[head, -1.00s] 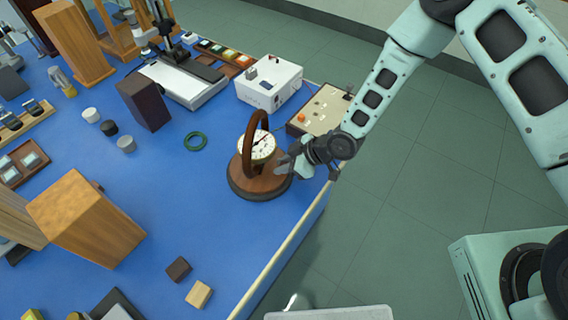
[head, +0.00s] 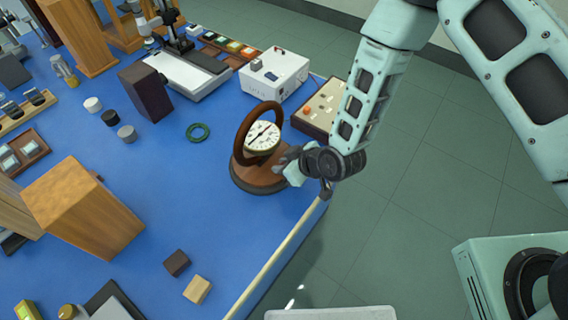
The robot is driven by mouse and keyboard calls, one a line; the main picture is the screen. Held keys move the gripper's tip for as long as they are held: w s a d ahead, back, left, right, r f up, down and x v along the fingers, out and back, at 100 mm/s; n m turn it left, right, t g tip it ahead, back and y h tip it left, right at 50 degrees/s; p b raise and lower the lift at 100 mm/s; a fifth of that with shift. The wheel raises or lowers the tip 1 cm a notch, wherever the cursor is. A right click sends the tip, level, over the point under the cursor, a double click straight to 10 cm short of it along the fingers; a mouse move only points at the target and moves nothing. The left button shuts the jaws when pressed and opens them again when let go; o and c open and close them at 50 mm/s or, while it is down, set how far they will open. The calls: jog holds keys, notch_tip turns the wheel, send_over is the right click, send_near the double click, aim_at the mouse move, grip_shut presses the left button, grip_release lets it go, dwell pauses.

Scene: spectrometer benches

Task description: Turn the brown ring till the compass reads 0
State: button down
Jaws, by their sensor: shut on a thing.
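The brown ring (head: 240,141) stands upright on a round dark wooden base (head: 247,179) near the right edge of the blue table. The compass (head: 263,137), a white dial with a dark needle, sits inside the ring. The needle slants from lower left to upper right, but its reading is too small to tell. My gripper (head: 286,160) is low at the right side of the ring, shut on it. The fingertips and exact contact are partly hidden by the gripper body.
A white box (head: 273,76) and a beige panel with an orange knob (head: 308,112) stand behind the compass. A green ring (head: 198,132) lies to its left. Two small blocks (head: 177,262) (head: 198,290) lie nearer the front. Blue table around the base's left is clear.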

jog(key=c, duration=1.3)
grip_release()
jog(key=p+v, duration=0.6)
jog(key=v, duration=1.1)
jog(key=shift+d+r+p, duration=0.1)
jog(key=shift+r+p, duration=0.05)
jog(key=shift+p, duration=0.25)
